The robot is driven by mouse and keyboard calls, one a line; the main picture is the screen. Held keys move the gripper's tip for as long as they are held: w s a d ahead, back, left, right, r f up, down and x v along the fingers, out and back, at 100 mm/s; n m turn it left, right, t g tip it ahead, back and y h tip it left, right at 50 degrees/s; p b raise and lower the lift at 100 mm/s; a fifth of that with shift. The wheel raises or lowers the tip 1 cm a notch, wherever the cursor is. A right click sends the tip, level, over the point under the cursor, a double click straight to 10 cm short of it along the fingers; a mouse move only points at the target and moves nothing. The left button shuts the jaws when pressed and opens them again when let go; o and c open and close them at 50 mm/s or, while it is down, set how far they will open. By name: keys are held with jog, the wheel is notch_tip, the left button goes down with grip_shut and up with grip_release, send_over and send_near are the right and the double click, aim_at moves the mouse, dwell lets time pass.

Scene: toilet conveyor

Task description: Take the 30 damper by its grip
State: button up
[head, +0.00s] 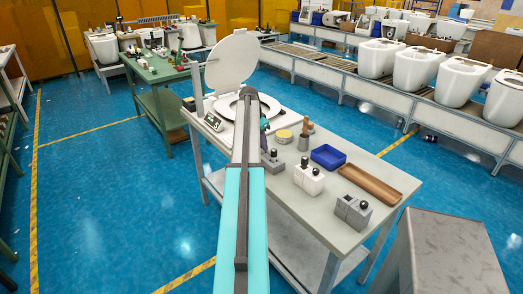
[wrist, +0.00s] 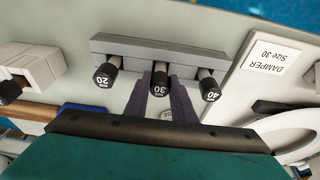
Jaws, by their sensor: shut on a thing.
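The 30 damper (wrist: 159,88) has a black knob marked 30 and stands in the middle of a grey rack (wrist: 135,48) in the wrist view. The 20 damper (wrist: 106,76) is on its left and the 40 damper (wrist: 209,89) on its right. My gripper (wrist: 161,78) has one finger on each side of the 30 damper and is shut on it. The damper still appears to be in the rack.
A card reading "DAMPER Size 30" (wrist: 264,58) lies right of the rack. In the head view the table (head: 325,210) also holds a toilet seat with raised lid (head: 232,62), a blue bin (head: 328,157), a wooden tray (head: 370,184) and grey-white blocks (head: 309,181). A metal stand (head: 450,255) is front right.

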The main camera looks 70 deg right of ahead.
jog(key=shift+r+p, duration=1.65)
jog(key=shift+r, duration=2)
